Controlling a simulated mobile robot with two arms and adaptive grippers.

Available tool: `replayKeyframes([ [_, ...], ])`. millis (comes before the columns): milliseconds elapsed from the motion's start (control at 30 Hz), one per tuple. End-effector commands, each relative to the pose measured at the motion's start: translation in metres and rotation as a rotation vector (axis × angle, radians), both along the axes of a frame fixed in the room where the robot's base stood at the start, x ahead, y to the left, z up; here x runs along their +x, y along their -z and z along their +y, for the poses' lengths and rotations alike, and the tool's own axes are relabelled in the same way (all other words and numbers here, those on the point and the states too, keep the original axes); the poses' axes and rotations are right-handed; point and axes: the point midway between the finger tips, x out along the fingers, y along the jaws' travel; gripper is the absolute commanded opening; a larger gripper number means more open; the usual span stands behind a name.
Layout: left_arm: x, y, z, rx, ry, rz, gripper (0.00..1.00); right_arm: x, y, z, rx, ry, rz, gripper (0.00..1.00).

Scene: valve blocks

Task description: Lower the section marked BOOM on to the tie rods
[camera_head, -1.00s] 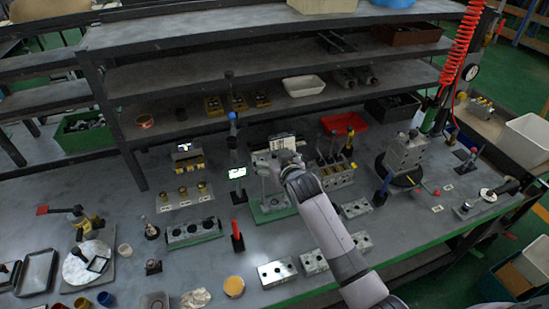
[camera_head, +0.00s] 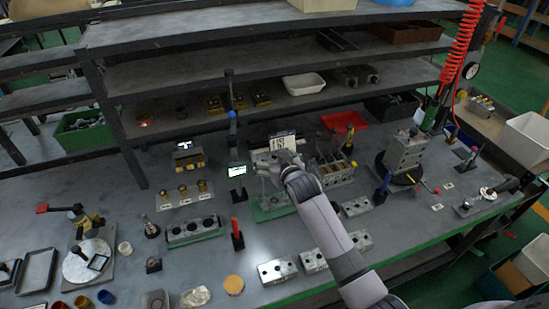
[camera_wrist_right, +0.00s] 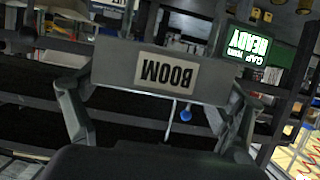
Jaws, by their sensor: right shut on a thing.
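The grey section marked BOOM (camera_wrist_right: 120,68) fills the middle of the right wrist view, its label upside down there. My right gripper (camera_wrist_right: 155,100) is shut on it, with one finger at each end. In the head view my right gripper (camera_head: 287,163) is above a green-edged base (camera_head: 272,211). Thin upright tie rods (camera_head: 264,186) show below the gripper, partly hidden by my right arm. Whether the section touches the rods cannot be told. My left gripper is not in view.
A small lit display (camera_head: 237,171) stands left of the base; it reads GAP MIN READY in the wrist view (camera_wrist_right: 258,45). A block with rods (camera_head: 337,173) stands close on the right. Valve blocks (camera_head: 277,271) lie in front. A red-handled tool (camera_head: 237,234) stands front left.

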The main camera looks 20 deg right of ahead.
Motion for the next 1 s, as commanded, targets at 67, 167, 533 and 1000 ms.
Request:
replayKeyframes([
  [67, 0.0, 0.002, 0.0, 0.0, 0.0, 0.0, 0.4, 0.001, 0.001, 0.0, 0.0, 0.0, -0.005, 0.42],
  [167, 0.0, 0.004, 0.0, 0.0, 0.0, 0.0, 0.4, 0.001, 0.003, 0.0, 0.0, 0.0, -0.005, 0.42],
  [533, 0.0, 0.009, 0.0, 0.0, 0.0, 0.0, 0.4, 0.001, 0.012, 0.0, 0.0, 0.0, -0.005, 0.42],
  [1000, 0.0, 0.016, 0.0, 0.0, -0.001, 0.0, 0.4, 0.001, 0.023, 0.0, 0.0, 0.0, -0.005, 0.42],
])
